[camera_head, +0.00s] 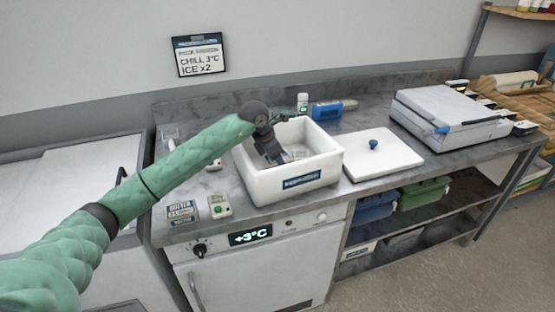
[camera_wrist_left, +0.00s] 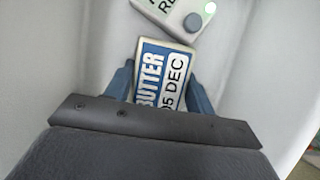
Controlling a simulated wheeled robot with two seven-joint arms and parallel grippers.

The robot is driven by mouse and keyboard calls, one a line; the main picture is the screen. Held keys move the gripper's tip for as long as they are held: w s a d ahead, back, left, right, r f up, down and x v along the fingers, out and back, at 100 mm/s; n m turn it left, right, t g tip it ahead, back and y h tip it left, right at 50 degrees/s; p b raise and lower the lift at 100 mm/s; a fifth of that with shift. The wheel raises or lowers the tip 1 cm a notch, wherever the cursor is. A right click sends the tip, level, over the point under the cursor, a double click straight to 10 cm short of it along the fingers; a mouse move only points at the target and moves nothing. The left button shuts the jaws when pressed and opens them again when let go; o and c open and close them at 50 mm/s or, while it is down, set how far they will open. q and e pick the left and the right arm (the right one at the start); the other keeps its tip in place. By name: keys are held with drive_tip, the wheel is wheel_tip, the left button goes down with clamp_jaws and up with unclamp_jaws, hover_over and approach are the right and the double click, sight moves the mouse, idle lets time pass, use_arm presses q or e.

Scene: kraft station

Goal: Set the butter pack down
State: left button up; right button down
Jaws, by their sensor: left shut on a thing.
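My left gripper (camera_head: 275,157) reaches down inside the open white box (camera_head: 258,187) on the counter. In the left wrist view its blue fingers (camera_wrist_left: 162,92) are shut on a butter pack (camera_wrist_left: 163,70), a cream-edged block with a blue "BUTTER" label and a date ending in "DEC". The pack lies inside the box walls, beside a white device (camera_wrist_left: 187,18) with a green light and grey button. I cannot tell whether the pack touches the box floor. The box's near wall hides the pack in the head view. My right gripper is not in view.
A butter-labelled card or pack (camera_head: 182,211) and a small device with a green button (camera_head: 219,206) lie left of the box. The white lid (camera_head: 390,160) lies right of it. A blue item (camera_head: 330,110) and small bottle (camera_head: 303,103) stand behind.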

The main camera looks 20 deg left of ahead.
use_arm(q)
drive_tip(key=shift+f, duration=0.5)
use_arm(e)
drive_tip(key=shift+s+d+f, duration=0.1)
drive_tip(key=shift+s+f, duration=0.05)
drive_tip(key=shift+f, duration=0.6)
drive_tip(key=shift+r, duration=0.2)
use_arm(q)
drive_tip(key=o, duration=1.1)
drive_tip(key=shift+f, duration=0.1)
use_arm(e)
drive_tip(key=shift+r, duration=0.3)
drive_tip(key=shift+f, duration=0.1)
